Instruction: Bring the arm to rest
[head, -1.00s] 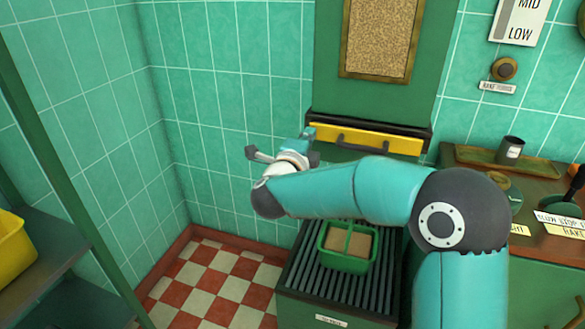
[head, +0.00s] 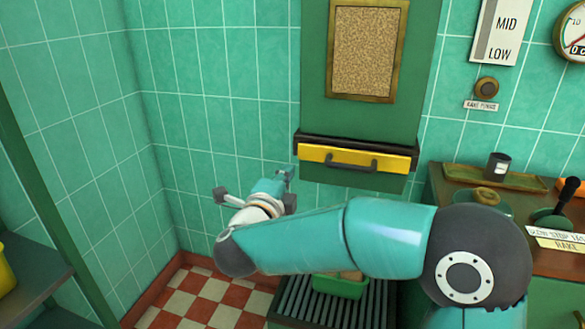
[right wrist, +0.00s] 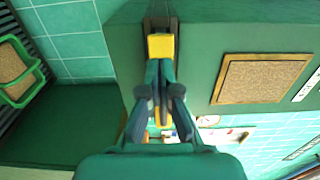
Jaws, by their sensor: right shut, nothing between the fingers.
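My right arm comes in from the right in the head view and reaches across to the left. Its gripper (head: 283,178) is shut and empty, in front of the tiled wall, to the left of and a little below the yellow-fronted drawer (head: 312,154). In the right wrist view the two fingers (right wrist: 160,72) are together, with the yellow front (right wrist: 161,46) seen beyond them. I cannot tell how far apart they are. My left gripper is not in view.
A green basket (head: 340,286) with brown contents sits on a dark slatted rack (head: 295,302), partly hidden by my arm. A counter (head: 440,197) with a lever (head: 567,195) stands right. A shelf (head: 35,275) is at left. The space before the left wall looks clear.

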